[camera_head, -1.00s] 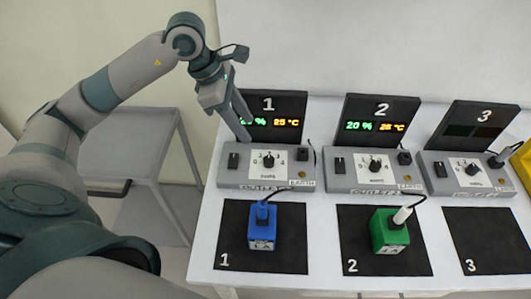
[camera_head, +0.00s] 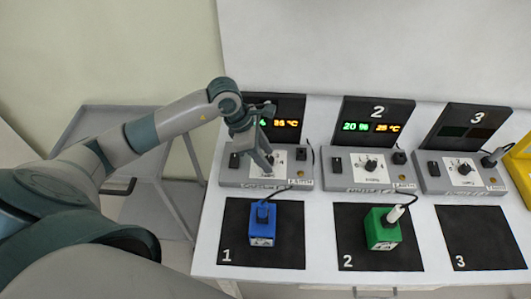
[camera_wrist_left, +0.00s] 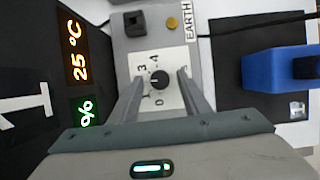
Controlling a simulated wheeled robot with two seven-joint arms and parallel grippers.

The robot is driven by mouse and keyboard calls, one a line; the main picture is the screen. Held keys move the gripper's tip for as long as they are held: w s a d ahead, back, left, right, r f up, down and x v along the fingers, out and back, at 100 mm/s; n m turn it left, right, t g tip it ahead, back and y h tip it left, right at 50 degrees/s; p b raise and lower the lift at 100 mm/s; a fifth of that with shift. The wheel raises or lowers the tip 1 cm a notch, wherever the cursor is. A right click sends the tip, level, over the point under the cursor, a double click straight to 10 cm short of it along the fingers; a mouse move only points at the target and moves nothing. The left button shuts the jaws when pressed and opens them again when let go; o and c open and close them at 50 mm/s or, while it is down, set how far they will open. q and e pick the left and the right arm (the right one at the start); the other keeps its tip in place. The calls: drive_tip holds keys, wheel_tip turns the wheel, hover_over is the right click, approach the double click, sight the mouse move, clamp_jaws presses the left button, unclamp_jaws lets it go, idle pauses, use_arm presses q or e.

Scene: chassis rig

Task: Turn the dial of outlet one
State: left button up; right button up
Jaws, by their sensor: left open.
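Outlet one (camera_head: 230,178) is a grey box at the left of the row, with a dark display behind it. Its black dial (camera_wrist_left: 159,79) sits on a white numbered plate in the left wrist view. My left gripper (camera_head: 266,168) is over this outlet in the head view and covers the dial there. In the left wrist view my left gripper (camera_wrist_left: 160,76) is open, with one finger on each side of the dial. I cannot tell whether the fingers touch it. The right gripper is out of view.
Outlet two (camera_head: 350,184) and outlet three (camera_head: 435,182) stand to the right. A blue block (camera_head: 262,236) and a green block (camera_head: 383,240), both cabled, sit on black mats in front. A yellow object (camera_head: 522,175) is at the right edge.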

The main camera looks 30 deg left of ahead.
use_arm(q)
drive_tip(key=c, duration=1)
drive_tip(key=shift+c, duration=0.2)
drive_tip(key=shift+f+b, duration=0.1)
drive_tip(key=shift+b, duration=0.2)
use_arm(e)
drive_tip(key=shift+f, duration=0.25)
use_arm(q)
drive_tip(key=n+t+y+b, duration=0.1)
drive_tip(key=n+b, duration=0.1)
drive_tip(key=n, duration=0.1)
drive_tip(key=shift+s+d, duration=0.1)
drive_tip(key=n+y+b, duration=0.1)
drive_tip(key=n+b, duration=0.1)
drive_tip(key=n, duration=0.2)
drive_tip(key=shift+d+t, duration=0.1)
drive_tip(key=shift+t, duration=0.3)
drive_tip(key=shift+n+b, duration=0.3)
drive_tip(key=shift+y, duration=0.3)
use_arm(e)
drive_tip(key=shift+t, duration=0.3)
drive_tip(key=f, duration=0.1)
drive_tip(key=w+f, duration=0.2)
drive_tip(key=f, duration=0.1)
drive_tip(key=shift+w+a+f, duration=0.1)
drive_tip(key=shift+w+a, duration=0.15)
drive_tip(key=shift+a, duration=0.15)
